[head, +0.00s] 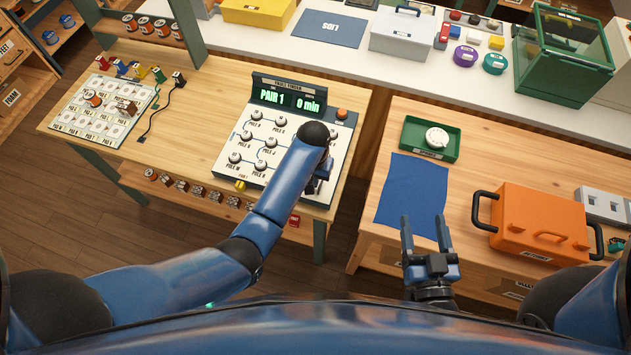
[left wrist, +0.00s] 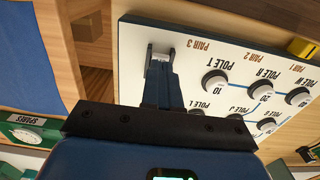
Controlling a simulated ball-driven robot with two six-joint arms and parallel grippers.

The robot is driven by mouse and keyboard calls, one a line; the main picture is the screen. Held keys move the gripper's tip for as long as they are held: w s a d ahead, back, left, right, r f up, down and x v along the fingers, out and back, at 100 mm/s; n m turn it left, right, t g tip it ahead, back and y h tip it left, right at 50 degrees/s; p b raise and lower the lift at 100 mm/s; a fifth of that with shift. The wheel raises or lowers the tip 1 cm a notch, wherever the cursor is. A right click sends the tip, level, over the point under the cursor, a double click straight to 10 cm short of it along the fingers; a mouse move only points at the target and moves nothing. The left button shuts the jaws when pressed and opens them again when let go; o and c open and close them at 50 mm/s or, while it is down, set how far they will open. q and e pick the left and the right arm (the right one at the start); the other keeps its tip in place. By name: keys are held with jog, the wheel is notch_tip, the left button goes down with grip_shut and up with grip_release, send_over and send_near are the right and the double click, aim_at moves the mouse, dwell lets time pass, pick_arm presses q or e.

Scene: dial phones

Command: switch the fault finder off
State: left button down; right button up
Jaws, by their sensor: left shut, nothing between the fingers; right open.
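The fault finder (head: 266,178) is a white board with several round pole knobs and a dark display (head: 289,97) lit in green, reading "PAIR 1" and "0 min". It also shows in the left wrist view (left wrist: 215,58). My left gripper (left wrist: 158,50) is shut over the board's corner by the "PAIR 3" label. A small pale piece shows at its fingertips; whether it is a switch, and whether they touch it, I cannot tell. My right gripper (head: 426,234) is open and empty, in front of the right table's blue cloth.
An orange button (head: 343,114) sits beside the display, and a yellow piece (head: 240,185) is at the board's front edge. A blue cloth (head: 411,188), green tray (head: 429,139) and orange case (head: 540,224) lie on the right table. A gap separates the tables.

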pick_arm(q)
jog(key=shift+f+b, duration=0.7)
jog(key=shift+f, duration=0.3)
dwell(1.0)
jog(key=shift+s, duration=0.1)
jog(key=shift+r+p, duration=0.9)
jog(key=shift+p, duration=0.15)
notch_tip(320, 180, up, 2)
jog(key=shift+p, duration=0.9)
jog(key=shift+r+p, duration=1.6)
jog(key=shift+p, duration=0.05)
